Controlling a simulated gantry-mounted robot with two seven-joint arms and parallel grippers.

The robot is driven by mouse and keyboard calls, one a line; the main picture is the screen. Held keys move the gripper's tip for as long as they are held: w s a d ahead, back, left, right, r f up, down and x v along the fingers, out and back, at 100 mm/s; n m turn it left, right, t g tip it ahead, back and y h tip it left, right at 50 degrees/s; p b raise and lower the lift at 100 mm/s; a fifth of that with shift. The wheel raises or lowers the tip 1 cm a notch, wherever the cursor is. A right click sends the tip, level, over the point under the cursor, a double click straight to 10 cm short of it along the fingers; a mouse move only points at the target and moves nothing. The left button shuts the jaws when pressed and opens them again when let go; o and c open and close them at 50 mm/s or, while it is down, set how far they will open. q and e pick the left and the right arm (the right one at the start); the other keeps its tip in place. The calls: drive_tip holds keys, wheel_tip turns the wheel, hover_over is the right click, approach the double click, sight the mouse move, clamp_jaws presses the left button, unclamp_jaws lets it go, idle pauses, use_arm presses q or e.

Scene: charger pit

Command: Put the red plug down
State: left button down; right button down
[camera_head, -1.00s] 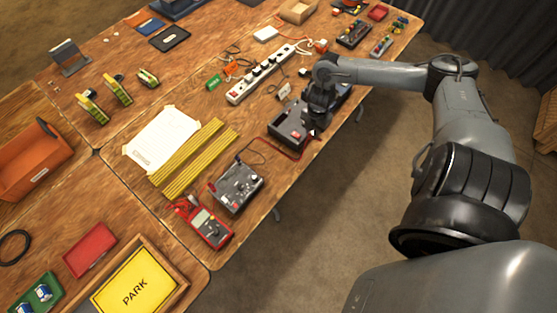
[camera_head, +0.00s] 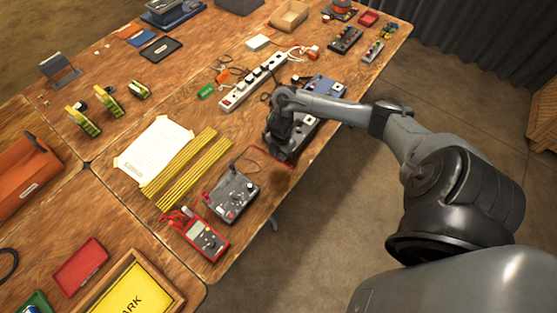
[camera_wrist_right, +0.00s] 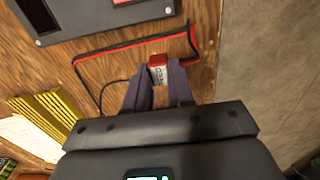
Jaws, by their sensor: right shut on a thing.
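The red plug (camera_wrist_right: 157,62), with a white label on its near side, sits between the fingertips of my right gripper (camera_wrist_right: 157,84) in the right wrist view. The right gripper is shut on it. In the head view the right gripper (camera_head: 283,156) is low over the wooden table, between two grey devices, and hides the plug. A red and black lead (camera_wrist_right: 130,45) runs on the table beyond the plug. I cannot tell whether the plug touches the table. My left gripper is not in view.
A grey device (camera_head: 306,128) is partly behind my right arm; a dark panel (camera_wrist_right: 95,15) shows in the wrist view. A grey knobbed box (camera_head: 232,193), red multimeter (camera_head: 204,236) and yellow strips (camera_head: 190,168) lie to the left. The table's edge is close on the right.

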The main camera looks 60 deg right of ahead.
sight(279, 160)
drive_tip(key=shift+w+a+f, duration=0.25)
drive_tip(key=shift+f+b, duration=0.5)
drive_tip(key=shift+f, duration=1.45)
drive_tip(key=c, duration=1)
unclamp_jaws()
drive_tip(key=shift+f, duration=0.1)
